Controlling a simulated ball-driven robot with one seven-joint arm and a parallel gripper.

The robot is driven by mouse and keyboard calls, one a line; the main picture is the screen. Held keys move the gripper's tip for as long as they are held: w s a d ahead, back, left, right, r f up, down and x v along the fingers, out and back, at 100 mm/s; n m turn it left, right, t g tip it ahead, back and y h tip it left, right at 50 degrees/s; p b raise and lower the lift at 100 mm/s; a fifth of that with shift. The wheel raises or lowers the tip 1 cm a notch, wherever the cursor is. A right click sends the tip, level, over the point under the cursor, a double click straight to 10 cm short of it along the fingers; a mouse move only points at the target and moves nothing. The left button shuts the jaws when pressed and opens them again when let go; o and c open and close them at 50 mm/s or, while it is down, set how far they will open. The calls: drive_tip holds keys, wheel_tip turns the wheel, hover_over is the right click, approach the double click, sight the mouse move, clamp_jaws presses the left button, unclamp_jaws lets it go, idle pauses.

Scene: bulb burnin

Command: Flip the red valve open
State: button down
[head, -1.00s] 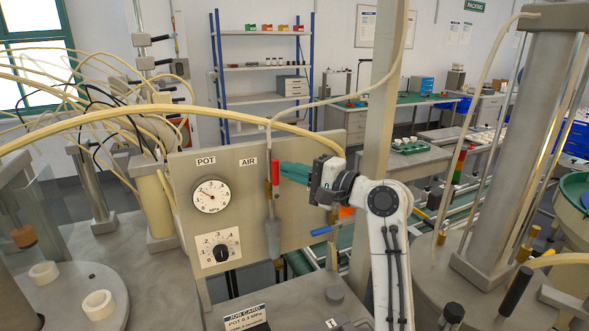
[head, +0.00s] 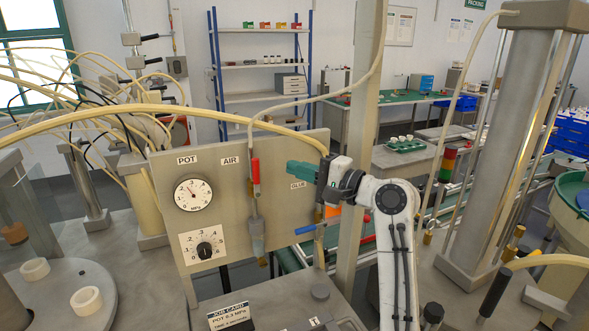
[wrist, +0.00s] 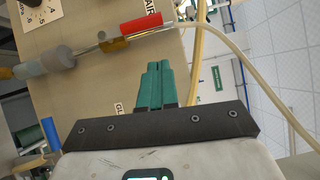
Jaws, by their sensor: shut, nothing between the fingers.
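The red valve handle (head: 256,170) stands upright on the panel below the AIR label, in line with its pipe. In the wrist view the red handle (wrist: 141,25) lies beyond my fingertips, along the pipe beside a brass valve body (wrist: 114,44). My gripper (head: 290,168) has green fingers, shut together and empty. It is to the right of the red handle with a visible gap, not touching it. In the wrist view the closed fingers (wrist: 154,72) point toward the panel.
The panel (head: 228,205) also carries a POT gauge (head: 193,195) and a black dial knob (head: 204,250). A blue handle (head: 305,229) sticks out below my gripper near the GLUE label. A pale hose (head: 250,115) arches over the panel top. A job card (head: 229,315) stands in front.

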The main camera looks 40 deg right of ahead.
drive_tip(key=b+v, duration=0.1)
drive_tip(key=v, duration=0.7)
drive_tip(key=shift+s+b, duration=0.15)
drive_tip(key=shift+b, duration=0.25)
